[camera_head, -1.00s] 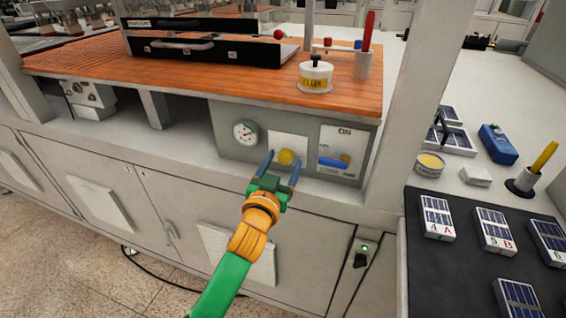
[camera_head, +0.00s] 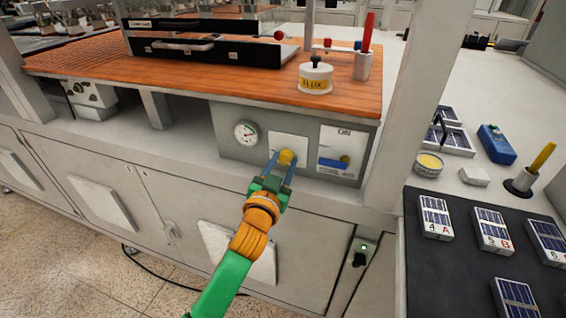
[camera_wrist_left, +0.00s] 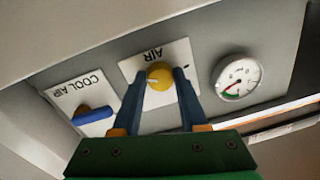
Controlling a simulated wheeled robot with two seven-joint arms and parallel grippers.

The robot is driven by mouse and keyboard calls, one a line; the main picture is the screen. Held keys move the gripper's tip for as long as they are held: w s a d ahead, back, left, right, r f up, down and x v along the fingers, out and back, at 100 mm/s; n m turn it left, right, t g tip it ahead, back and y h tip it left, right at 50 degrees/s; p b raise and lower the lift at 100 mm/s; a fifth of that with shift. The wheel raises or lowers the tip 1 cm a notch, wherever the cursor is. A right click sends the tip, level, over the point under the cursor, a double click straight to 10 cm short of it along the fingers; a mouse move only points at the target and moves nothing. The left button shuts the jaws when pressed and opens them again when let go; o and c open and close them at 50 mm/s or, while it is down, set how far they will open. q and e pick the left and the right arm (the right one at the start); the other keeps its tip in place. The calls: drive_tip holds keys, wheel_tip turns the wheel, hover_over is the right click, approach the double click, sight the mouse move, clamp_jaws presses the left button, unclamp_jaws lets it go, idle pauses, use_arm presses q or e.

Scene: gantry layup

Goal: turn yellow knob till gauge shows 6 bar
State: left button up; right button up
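The yellow knob (camera_head: 286,157) sits on a white plate (camera_head: 301,146) on the grey panel under the orange worktop. In the left wrist view the knob (camera_wrist_left: 160,75) has a pale pointer mark, and its plate reads AIR upside down. My left gripper (camera_head: 282,158) has its blue fingers on either side of the knob, closed in on it. In the left wrist view the fingers (camera_wrist_left: 159,76) seem to touch its sides. The round gauge (camera_head: 246,133) is left of the knob; in the left wrist view the gauge (camera_wrist_left: 237,78) shows a coloured arc, but its reading is too small to tell. My right gripper is out of view.
A COOL AIR plate (camera_wrist_left: 83,101) with a blue handle is beside the knob. A white pot (camera_head: 316,78) and a red stick (camera_head: 367,33) stand on the worktop above. A white post (camera_head: 412,100) rises to the right. Space before the panel is free.

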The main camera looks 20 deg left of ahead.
use_arm(q)
drive_tip(key=o, duration=0.4)
drive_tip(key=shift+c, duration=0.2)
drive_tip(key=shift+s, duration=0.1)
drive_tip(key=s, duration=0.7)
drive_tip(key=shift+b, duration=0.35)
